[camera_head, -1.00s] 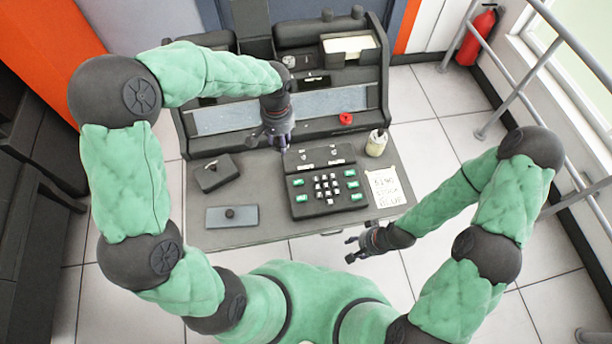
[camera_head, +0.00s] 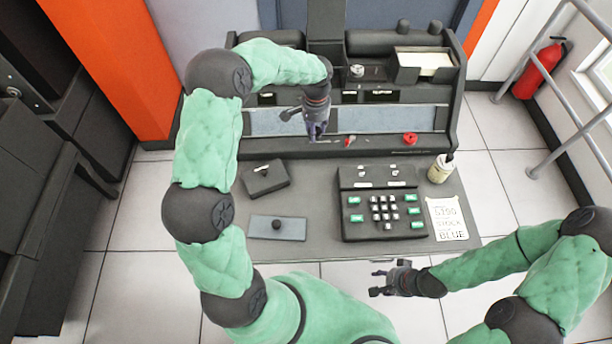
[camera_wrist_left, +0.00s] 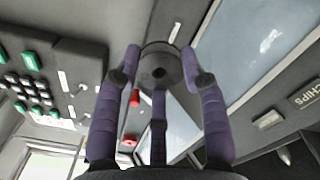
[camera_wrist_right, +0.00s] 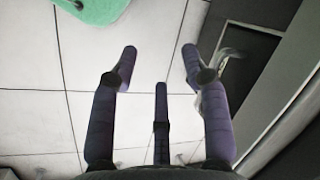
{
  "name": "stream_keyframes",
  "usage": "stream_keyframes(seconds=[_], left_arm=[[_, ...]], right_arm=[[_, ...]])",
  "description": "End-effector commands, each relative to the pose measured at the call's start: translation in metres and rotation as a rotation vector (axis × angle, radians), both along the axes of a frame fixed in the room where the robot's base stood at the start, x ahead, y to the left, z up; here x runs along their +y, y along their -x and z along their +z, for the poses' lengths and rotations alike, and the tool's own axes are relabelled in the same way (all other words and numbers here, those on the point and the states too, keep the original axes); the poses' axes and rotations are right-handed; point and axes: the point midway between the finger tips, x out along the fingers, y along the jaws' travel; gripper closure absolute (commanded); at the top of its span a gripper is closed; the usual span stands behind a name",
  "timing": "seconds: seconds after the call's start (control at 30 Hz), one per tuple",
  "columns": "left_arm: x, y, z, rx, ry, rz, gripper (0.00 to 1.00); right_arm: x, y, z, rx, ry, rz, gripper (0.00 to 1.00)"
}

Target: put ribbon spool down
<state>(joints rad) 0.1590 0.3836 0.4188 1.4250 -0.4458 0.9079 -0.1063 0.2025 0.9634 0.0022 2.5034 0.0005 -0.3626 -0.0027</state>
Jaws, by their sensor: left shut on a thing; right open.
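My left gripper (camera_head: 316,137) is over the ledge at the back of the console desk. In the left wrist view its purple fingers are closed around a dark grey round piece with a centre hole, which looks like the ribbon spool (camera_wrist_left: 160,66). The spool's near face shows; whether its far side touches the console is hidden. In the head view the spool is hardly visible behind the fingers. My right gripper (camera_head: 384,280) is open and empty in front of the desk's front edge; it also shows in the right wrist view (camera_wrist_right: 160,65).
A keypad unit (camera_head: 383,213), a dark box (camera_head: 265,178), a grey plate with a knob (camera_head: 277,227), a cup (camera_head: 440,170) and a written note (camera_head: 446,219) occupy the desk. A card tray (camera_head: 425,65) stands behind.

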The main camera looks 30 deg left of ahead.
Motion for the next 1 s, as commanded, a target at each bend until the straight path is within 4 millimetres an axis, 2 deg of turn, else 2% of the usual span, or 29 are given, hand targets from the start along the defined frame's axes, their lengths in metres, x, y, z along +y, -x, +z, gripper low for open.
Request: stream_keyframes(seconds=[0.03,0.2,0.4,0.53,0.77,1.0], left_arm=[[0.0,0.013,-0.007,0.001,0.001,0.001,0.87],[0.0,0.049,-0.024,0.001,0.0,0.001,0.87],[-0.001,0.077,-0.056,0.002,0.001,0.002,0.87],[-0.001,0.088,-0.069,0.0,0.0,0.0,0.87],[-0.001,0.097,-0.078,0.0,0.0,0.001,0.87],[-0.001,0.102,-0.111,0.001,0.001,0.001,0.87]], right_arm=[[0.0,0.0,-0.007,0.0,0.0,0.0,0.53],[0.0,0.0,-0.019,0.001,0.0,0.0,0.53],[0.0,0.0,-0.033,0.001,0.0,0.0,0.53],[0.0,0.0,-0.039,0.001,0.0,0.0,0.53],[0.0,0.0,-0.042,0.001,0.0,0.0,0.53],[0.0,0.0,-0.062,0.001,0.0,0.0,0.53]])
